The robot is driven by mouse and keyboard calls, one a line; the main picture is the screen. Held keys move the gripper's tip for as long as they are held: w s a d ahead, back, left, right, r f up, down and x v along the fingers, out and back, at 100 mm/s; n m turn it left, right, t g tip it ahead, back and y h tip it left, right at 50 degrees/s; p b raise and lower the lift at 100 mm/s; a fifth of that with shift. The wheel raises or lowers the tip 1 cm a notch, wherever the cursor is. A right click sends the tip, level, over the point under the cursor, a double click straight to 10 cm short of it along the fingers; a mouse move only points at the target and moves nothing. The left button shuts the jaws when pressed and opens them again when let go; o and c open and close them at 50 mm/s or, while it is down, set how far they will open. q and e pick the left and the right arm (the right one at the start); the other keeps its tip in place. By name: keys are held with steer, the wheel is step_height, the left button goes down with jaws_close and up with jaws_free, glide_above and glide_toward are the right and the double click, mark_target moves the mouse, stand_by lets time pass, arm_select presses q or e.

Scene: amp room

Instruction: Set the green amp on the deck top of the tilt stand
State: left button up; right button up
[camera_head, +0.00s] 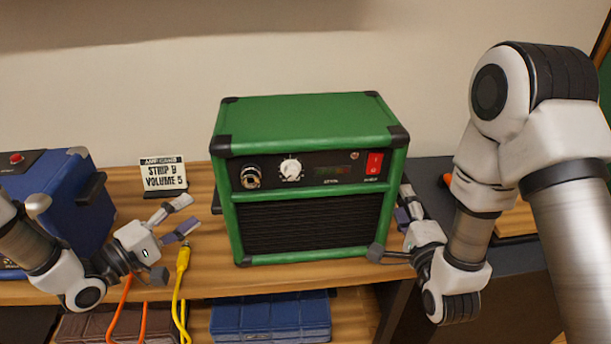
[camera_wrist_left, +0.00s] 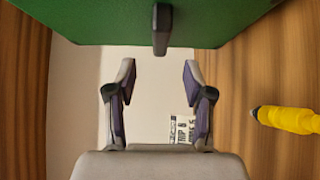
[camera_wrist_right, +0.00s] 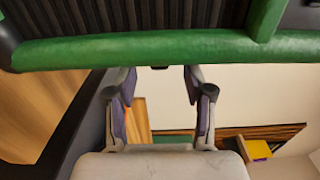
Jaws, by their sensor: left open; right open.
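The green amp (camera_head: 305,125) stands upright on the wooden bench top (camera_head: 190,262), its black front panel with knob and red switch facing me. A dark handle (camera_head: 216,201) sticks out of its left side. My left gripper (camera_head: 187,214) is open beside this handle; in the left wrist view the handle (camera_wrist_left: 161,28) lies ahead of the gap between the fingers (camera_wrist_left: 159,75). My right gripper (camera_head: 404,205) is open close to the amp's right side. The right wrist view shows the amp's green edge (camera_wrist_right: 150,50) just beyond those fingers (camera_wrist_right: 159,80). I cannot clearly make out the tilt stand.
A blue amp (camera_head: 82,200) stands at the left behind my left arm. A small sign (camera_head: 164,176) stands behind my left gripper. Yellow (camera_head: 181,270) and orange cables hang at the front edge. A dark surface (camera_head: 520,262) lies right, partly hidden by my right arm.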

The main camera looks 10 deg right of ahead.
mark_target(215, 195)
arm_select(q)
steer(key=x, duration=0.7)
steer(key=shift+w+d+f, duration=0.15)
steer(key=shift+w+d, duration=0.15)
arm_select(e)
steer(key=w, duration=0.7)
steer(key=shift+w+f, duration=0.1)
steer(key=shift+w, duration=0.3)
arm_select(q)
jaws_close()
arm_select(e)
jaws_close()
